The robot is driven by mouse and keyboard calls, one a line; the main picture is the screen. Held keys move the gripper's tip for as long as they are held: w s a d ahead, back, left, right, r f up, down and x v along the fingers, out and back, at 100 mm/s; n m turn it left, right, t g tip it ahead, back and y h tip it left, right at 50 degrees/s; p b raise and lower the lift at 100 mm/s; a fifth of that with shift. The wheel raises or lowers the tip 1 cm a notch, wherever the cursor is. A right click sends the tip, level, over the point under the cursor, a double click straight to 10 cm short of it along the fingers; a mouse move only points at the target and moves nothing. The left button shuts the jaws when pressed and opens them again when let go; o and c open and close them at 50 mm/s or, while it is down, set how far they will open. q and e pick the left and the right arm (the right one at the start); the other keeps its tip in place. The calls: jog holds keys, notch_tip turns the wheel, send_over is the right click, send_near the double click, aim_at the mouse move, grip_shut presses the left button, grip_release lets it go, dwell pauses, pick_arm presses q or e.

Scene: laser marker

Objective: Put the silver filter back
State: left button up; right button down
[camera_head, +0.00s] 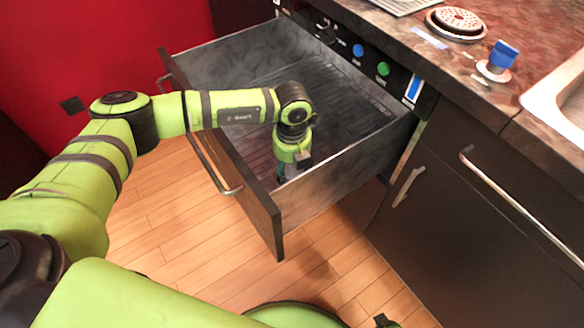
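My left arm reaches in from the left over an open dark grey drawer (335,185). My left gripper (284,176) points down inside the drawer, close to its front panel. Its fingers are small and mostly hidden by the wrist and the drawer's edge, so I cannot tell whether they are open or shut or hold anything. A round silver disc with holes (458,18) sits in a ring on the counter at the top right. It looks like a filter, but I cannot tell for sure. No other silver filter is clearly visible. My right gripper is not in view.
The counter (540,30) holds a blue tap-like piece on a silver base (497,61) beside a sink (560,100). Blue and green round knobs (383,69) line the counter's front. Closed cabinets (470,230) stand right of the drawer. The wooden floor (190,220) is clear.

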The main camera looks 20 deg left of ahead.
pick_arm(q)
jog(key=shift+f, duration=0.15)
jog(key=shift+f, duration=0.15)
jog(key=o, duration=1.2)
notch_tip(320, 180, up, 13)
jog(key=shift+f+p, duration=0.2)
jog(key=shift+p, duration=0.1)
